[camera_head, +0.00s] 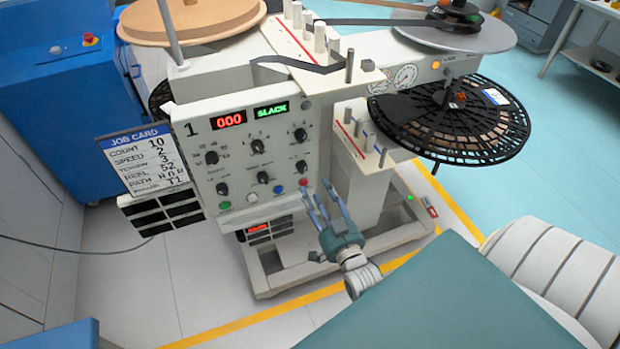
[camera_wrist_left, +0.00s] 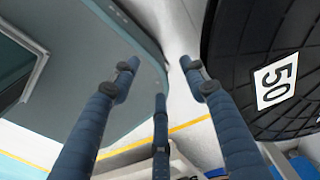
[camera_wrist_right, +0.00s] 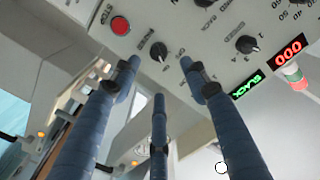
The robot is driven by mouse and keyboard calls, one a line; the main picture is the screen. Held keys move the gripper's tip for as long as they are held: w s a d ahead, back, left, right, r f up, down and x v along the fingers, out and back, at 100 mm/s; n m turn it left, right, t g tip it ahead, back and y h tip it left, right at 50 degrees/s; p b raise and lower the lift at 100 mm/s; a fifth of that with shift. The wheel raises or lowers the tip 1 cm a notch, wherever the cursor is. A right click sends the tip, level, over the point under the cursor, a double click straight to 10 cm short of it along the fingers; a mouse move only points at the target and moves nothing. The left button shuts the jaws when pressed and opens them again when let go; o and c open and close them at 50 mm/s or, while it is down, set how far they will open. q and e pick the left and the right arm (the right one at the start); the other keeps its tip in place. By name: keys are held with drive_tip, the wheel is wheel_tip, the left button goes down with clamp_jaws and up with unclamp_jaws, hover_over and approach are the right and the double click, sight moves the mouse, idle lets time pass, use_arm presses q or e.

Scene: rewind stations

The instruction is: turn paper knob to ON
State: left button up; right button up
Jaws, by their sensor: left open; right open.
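The paper knob (camera_wrist_right: 158,50) is a small black knob on the pale control panel, next to the red STOP button (camera_wrist_right: 120,26) in the right wrist view. In the head view the knob (camera_head: 301,166) is at the panel's lower right, just above the red button. Its setting is too small to read. My right gripper (camera_head: 317,187) is open and empty, its blue fingers pointing up just below and right of the panel's corner, apart from the knob. My left gripper (camera_wrist_left: 159,66) shows only in its wrist view, open and empty, beside a black reel.
The panel's displays read 000 (camera_head: 229,119) and SLACK (camera_head: 271,110). Several other knobs and buttons crowd the panel. A job card (camera_head: 146,160) hangs at its left. A black reel (camera_head: 447,125) juts out at the right. A teal surface (camera_head: 440,300) fills the lower right.

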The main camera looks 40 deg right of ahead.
sight(304, 171)
drive_tip(key=shift+v, duration=1.5)
drive_tip(key=w+d+n+b, duration=0.1)
drive_tip(key=w+n+b, duration=0.1)
drive_tip(key=w, duration=0.1)
drive_tip(key=w+n+b, duration=0.2)
drive_tip(key=w+b, duration=0.1)
drive_tip(key=w, duration=0.1)
drive_tip(key=w+d+n+b, duration=0.1)
drive_tip(key=w+n+b, duration=0.1)
drive_tip(key=w+b, duration=0.1)
drive_tip(key=shift+w+d+f, duration=0.25)
drive_tip(key=shift+w+d, duration=0.1)
drive_tip(key=shift+w, duration=0.35)
